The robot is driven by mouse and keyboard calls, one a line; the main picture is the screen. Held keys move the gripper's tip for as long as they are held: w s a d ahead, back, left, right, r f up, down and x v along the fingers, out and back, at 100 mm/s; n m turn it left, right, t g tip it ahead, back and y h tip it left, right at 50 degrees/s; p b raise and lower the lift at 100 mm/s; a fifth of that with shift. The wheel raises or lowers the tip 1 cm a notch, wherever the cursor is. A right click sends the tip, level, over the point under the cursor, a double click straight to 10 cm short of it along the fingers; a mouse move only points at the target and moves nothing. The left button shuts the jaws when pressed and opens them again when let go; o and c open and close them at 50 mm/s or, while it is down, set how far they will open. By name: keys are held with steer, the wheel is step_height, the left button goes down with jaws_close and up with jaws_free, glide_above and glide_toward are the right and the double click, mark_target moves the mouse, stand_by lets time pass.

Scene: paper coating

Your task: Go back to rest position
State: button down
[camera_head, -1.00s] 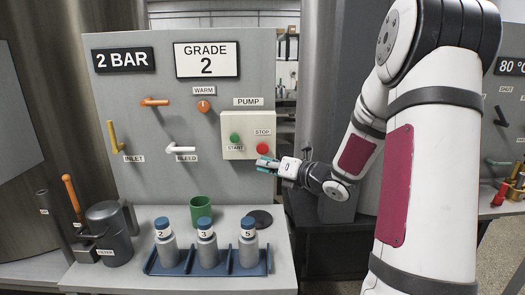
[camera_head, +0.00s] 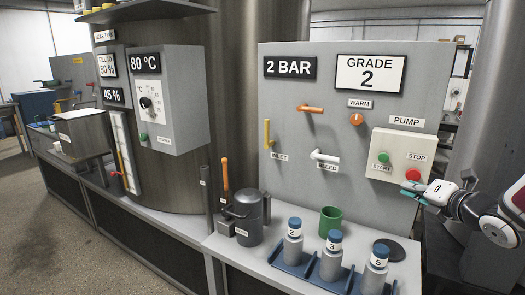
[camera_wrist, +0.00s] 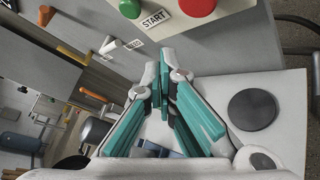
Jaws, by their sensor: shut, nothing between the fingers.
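My gripper (camera_head: 414,189) is at the right side of the head view, in front of the lower part of the pump box (camera_head: 402,152). Its teal fingers are shut with nothing between them, as the wrist view also shows (camera_wrist: 161,88). The red stop button (camera_head: 413,174) is just above the fingertips, and the green start button (camera_head: 383,157) is to their left. In the wrist view the red button (camera_wrist: 197,6) is beyond the fingertips and apart from them. Most of my arm is outside the head view.
Below stand a blue rack (camera_head: 297,267) with three numbered bottles, a green cup (camera_head: 330,222) and a dark round disc (camera_head: 390,249). The bleed handle (camera_head: 325,157) and inlet handle (camera_head: 267,135) stick out from the grey panel. A tank with an 80 °C control box (camera_head: 180,105) stands left.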

steer(key=s+a+r+m+g+h+p, duration=0.25)
steer(key=s+a+r+m, duration=0.2)
steer(key=s+m, duration=0.3)
steer(key=s+a+r+m+g+h+p, duration=0.1)
steer(key=s+a+r+m+g+h, duration=0.35)
steer(key=m, duration=0.45)
steer(key=s+a+m+g+y+p, duration=0.1)
steer(key=s+a+m, duration=0.4)
steer(key=s, duration=0.7)
steer(key=s+a+m+g+y+p, duration=0.2)
steer(key=s+a+m+y, duration=0.2)
steer(key=s, duration=0.8)
steer(key=a+m, duration=0.2)
steer(key=a, duration=0.2)
steer(key=shift+a+r+g+y, duration=0.2)
steer(key=shift+g+y, duration=0.1)
steer(key=shift+g, duration=0.1)
